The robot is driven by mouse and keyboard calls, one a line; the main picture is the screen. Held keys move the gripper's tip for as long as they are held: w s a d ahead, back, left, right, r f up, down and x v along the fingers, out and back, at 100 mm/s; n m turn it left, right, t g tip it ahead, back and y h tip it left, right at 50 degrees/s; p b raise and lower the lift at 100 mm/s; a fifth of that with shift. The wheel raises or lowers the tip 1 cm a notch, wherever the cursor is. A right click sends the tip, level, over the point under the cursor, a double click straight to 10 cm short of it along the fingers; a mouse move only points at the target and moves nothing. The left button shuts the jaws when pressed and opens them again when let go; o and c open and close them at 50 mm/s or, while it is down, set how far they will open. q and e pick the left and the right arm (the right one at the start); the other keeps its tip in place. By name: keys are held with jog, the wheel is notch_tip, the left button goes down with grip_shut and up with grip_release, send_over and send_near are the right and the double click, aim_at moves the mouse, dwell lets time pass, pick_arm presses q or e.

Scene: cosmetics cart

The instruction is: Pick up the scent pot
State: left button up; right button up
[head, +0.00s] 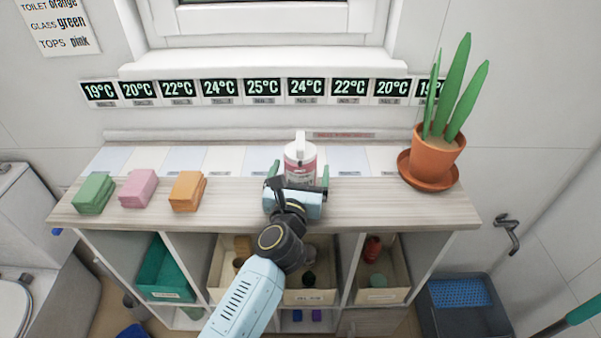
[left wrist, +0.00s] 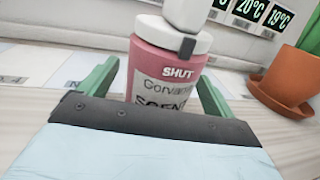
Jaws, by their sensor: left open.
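The scent pot is a pink pot with a white top and a pale label (head: 300,158), standing upright on the shelf top behind my left gripper. In the left wrist view the pot (left wrist: 168,75) shows the word "SHUT" near its lid and part of "SCEN" lower down. My left gripper (head: 298,175) is open, with one green finger on each side of the pot. In the left wrist view the fingers (left wrist: 155,88) show gaps to the pot's sides. The pot's lower part is hidden by the gripper body. My right gripper is not in view.
Green (head: 93,192), pink (head: 138,188) and orange (head: 187,190) sponges lie at left on the shelf top (head: 370,212). A potted plant (head: 437,155) on a saucer stands at right. Temperature cards (head: 262,91) line the wall behind. Bins with small items sit below.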

aim_at(300, 140)
pick_arm(q)
jog(key=shift+w, duration=0.15)
jog(key=c, duration=0.9)
jog(key=shift+r, duration=0.1)
jog(key=c, duration=0.4)
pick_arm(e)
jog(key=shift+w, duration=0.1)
